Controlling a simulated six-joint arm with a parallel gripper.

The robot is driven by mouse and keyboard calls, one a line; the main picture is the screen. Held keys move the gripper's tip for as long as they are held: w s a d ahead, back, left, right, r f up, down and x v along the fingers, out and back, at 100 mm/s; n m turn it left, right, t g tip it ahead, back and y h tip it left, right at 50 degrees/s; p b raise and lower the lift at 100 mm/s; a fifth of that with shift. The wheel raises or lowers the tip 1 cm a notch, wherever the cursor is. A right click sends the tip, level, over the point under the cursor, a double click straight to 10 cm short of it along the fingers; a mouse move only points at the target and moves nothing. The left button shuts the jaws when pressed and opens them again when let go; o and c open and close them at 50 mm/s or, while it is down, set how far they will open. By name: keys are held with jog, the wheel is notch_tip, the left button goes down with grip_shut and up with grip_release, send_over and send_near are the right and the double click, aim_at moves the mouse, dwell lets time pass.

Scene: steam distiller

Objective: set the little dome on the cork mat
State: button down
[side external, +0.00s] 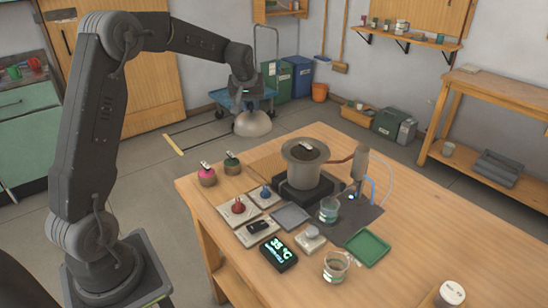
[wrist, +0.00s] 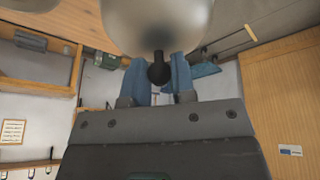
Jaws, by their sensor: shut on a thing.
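The little dome (side external: 253,124) is a pale grey bowl-like cover. It hangs in the air beyond the table's far left edge in the side external view. My gripper (side external: 246,103) is above it, shut on its knob. In the wrist view the dome (wrist: 160,22) fills the top middle, and its black knob (wrist: 158,68) sits between the blue fingers of my gripper (wrist: 160,74). A flat brown patch (side external: 266,166) on the table, left of the pot, looks like the cork mat; the pot's base partly hides it.
A grey pot (side external: 305,161) stands on a black base, with a copper-coloured pipe to a condenser (side external: 360,165). Jars with pink and green tops (side external: 207,176) stand at the far left edge. Red and blue knobs (side external: 238,207), a beaker (side external: 329,211) and a green tray (side external: 368,248) are nearer. The table's right side is mostly clear.

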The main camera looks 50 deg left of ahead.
jog(key=s+a+f+m, duration=0.1)
jog(key=a+f+m, duration=0.1)
jog(key=a+f, duration=0.4)
jog(key=shift+w+d+f, duration=1.25)
jog(key=shift+w+f, duration=0.15)
jog(key=shift+f, duration=0.45)
jog(key=shift+w+d+f, duration=1.2)
jog(key=shift+w+f, duration=0.25)
jog(key=shift+f, duration=0.35)
jog(key=shift+w+d+f, duration=1.25)
jog(key=shift+w+f, duration=0.15)
jog(key=shift+f, duration=0.45)
jog(key=shift+f, duration=0.1)
jog(key=c, duration=0.9)
grip_release()
jog(key=shift+f, duration=0.1)
jog(key=shift+c, duration=0.2)
